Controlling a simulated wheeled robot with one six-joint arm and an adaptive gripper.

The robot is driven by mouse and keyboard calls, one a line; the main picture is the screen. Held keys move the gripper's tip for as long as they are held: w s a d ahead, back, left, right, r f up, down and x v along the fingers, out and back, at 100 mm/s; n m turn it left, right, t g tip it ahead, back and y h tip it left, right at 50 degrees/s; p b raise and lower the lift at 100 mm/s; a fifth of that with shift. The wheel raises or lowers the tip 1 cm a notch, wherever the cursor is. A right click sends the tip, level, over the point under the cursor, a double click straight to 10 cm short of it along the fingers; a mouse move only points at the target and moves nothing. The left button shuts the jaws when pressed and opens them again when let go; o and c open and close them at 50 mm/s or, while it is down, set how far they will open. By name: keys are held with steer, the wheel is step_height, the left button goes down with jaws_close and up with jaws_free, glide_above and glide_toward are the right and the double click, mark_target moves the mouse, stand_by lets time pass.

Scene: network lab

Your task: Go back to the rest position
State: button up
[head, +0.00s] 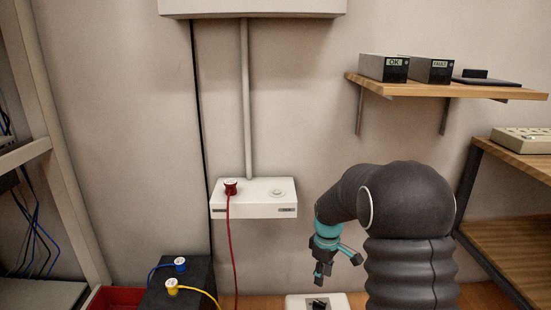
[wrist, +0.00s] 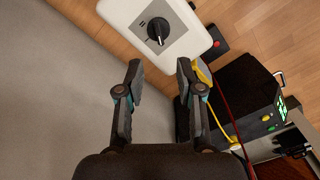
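My gripper (wrist: 160,75) is open and empty in the wrist view, its two fingers apart with nothing between them. In the head view my gripper (head: 320,276) hangs at the end of my bent arm, pointing down, above a white box with a black knob (head: 319,304). In the wrist view the black knob (wrist: 158,30) on the white box (wrist: 183,14) lies beyond the fingertips. I cannot tell the exact gap between them.
A white wall box (head: 254,205) holds a red plug (head: 231,187) with a hanging red cable. A black box (head: 180,290) carries blue (head: 180,265) and yellow (head: 172,286) plugs. A wooden shelf (head: 440,91) with black boxes is at upper right. A rack (head: 62,150) stands left.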

steer(key=s+r+m+t+p, duration=0.2)
steer(key=s+r+m, duration=0.3)
steer(key=s+r, duration=0.8)
steer(key=s+r+m+t+p, duration=0.3)
steer(key=s+r+m+p, duration=0.1)
steer(key=s+r, duration=0.9)
steer(key=s, duration=0.4)
steer(key=shift+s+m+t, duration=0.3)
steer(key=shift+m, duration=0.1)
